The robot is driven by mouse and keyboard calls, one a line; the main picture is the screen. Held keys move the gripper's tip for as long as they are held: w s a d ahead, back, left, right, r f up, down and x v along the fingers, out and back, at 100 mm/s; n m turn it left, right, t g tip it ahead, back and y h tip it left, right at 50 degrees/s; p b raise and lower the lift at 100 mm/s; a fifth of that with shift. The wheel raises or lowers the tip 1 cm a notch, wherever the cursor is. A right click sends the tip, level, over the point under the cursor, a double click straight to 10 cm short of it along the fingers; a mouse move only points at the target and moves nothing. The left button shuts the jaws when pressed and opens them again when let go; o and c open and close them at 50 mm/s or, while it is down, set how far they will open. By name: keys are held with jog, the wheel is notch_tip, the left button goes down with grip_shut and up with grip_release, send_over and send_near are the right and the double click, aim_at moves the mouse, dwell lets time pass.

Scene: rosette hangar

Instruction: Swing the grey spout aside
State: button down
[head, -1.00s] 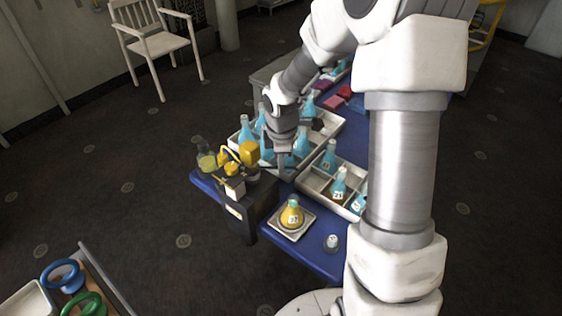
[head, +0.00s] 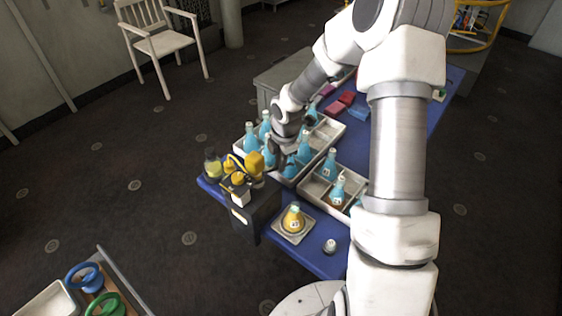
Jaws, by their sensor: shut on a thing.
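A dispenser with a dark body (head: 256,214) and yellow parts (head: 254,164) stands at the table's left corner. My gripper (head: 279,158) is just right of the yellow parts, beside the tray of blue flasks. It is shut on what I take to be the grey spout; the spout is too small and covered to make out clearly. A flask of yellow liquid (head: 293,219) stands upright on a square pale plate (head: 280,230) in front of the dispenser, apart from my gripper.
Blue-filled flasks (head: 250,140) stand in a pale tray close around my gripper. A second divided tray (head: 313,190) holds more flasks. A small white-capped item (head: 330,245) sits near the front edge. A glass bottle (head: 212,165) stands left of the dispenser.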

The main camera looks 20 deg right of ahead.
jog(key=c, duration=0.9)
grip_release()
jog(key=shift+c, duration=0.2)
notch_tip(320, 180, up, 17)
jog(key=s+p, duration=0.2)
jog(key=shift+s+d+p, duration=0.35)
jog(key=shift+p, duration=0.05)
jog(key=shift+a+r, duration=0.1)
jog(key=shift+r, duration=0.1)
jog(key=s+a+r+m+t+b, duration=0.2)
jog(key=s+a+r+m+t, duration=0.15)
jog(key=s+r+m, duration=0.75)
jog(key=s+d+r+m+p, duration=0.1)
jog(key=s+r+m+p, duration=0.1)
jog(key=s+m, duration=0.8)
jog(key=shift+s+d+r, duration=0.2)
jog(key=shift+s+r, duration=0.55)
jog(key=shift+s, duration=0.3)
